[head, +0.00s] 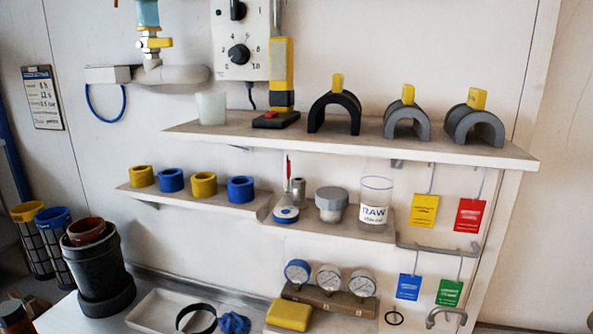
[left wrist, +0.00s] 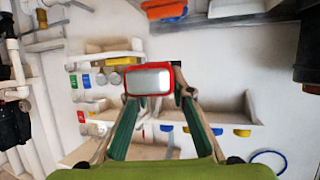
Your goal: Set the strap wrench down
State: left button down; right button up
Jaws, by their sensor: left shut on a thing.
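My left gripper (left wrist: 155,95) shows only in the left wrist view, with its two green-padded fingers reaching up from the bottom. It is shut on a red-rimmed block with a pale grey face (left wrist: 148,80), which fits the strap wrench seen end-on. The block is up in the air in front of the wall shelves. No strap can be made out on it, and its far side is hidden. In the head view neither gripper shows.
A black pot (head: 96,268) stands left of the tray. Shelves (head: 350,140) with several parts project from the wall above.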

pick_arm(q)
jog(key=s+d+r+m+g+h, duration=0.1)
jog(key=s+d+r+m+h, duration=0.1)
jog(key=d, duration=0.4)
jog(key=s+d+r+m+g+h, duration=0.2)
jog(key=d, duration=0.4)
jog(key=shift+r+m+g, duration=0.3)
jog(key=shift+r+m, duration=0.05)
jog(key=shift+m, duration=0.05)
